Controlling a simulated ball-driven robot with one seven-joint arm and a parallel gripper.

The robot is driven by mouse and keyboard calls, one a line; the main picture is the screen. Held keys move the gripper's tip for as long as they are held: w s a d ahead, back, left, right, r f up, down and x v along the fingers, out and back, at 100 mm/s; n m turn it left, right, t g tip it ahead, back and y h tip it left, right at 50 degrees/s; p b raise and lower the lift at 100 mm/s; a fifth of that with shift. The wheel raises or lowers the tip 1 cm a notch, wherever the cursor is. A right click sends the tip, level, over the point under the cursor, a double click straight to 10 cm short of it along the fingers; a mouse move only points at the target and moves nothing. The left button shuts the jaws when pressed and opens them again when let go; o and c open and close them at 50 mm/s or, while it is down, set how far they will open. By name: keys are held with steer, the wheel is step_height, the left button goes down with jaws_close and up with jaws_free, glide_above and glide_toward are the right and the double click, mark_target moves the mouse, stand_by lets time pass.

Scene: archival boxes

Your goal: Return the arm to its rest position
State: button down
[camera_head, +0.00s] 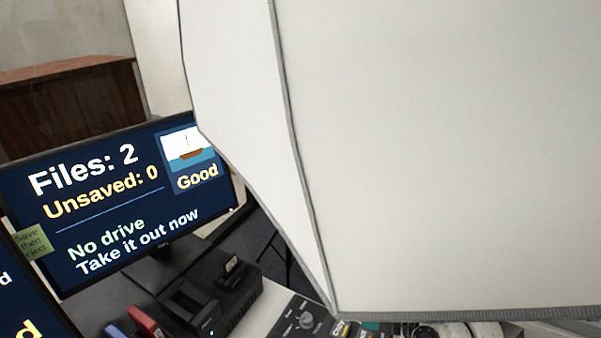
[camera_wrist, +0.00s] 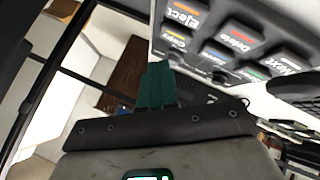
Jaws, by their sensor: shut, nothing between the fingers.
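My gripper (camera_wrist: 158,72) shows in the wrist view, its two teal fingers together and nothing between them. Its dark mount and grey body fill the bottom of that view. A panel of dark labelled keys (camera_wrist: 212,50), among them "Eject", "Delete" and "Copy", lies beyond the fingers to the upper right; I see no contact with it. In the head view I cannot make out the gripper, and most of the arm is hidden or not distinguishable.
A large white panel (camera_head: 440,150) with grey edges blocks the head view's right side. A monitor (camera_head: 110,262) reads "Files: 2", "Unsaved: 0", "No drive". Below are a black dock (camera_head: 213,300), a red block (camera_head: 146,322) and a knob panel (camera_head: 300,322). A brown wooden cabinet (camera_head: 70,105) stands behind.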

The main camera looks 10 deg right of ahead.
steer(key=s+d+f+m+g+h, duration=0.1)
steer(key=s+d+f+m+g, duration=0.1)
steer(key=s+m, duration=0.3)
steer(key=s+d+f+m+g+h, duration=0.2)
steer(key=s+m, duration=0.4)
steer(key=s, duration=0.8)
steer(key=s+d+f+m+g+h, duration=0.2)
steer(key=s+d+f+m, duration=0.1)
steer(key=s, duration=0.6)
steer(key=shift+s+d+f+m, duration=0.25)
steer(key=shift+f+m, duration=0.45)
steer(key=shift+m, duration=0.5)
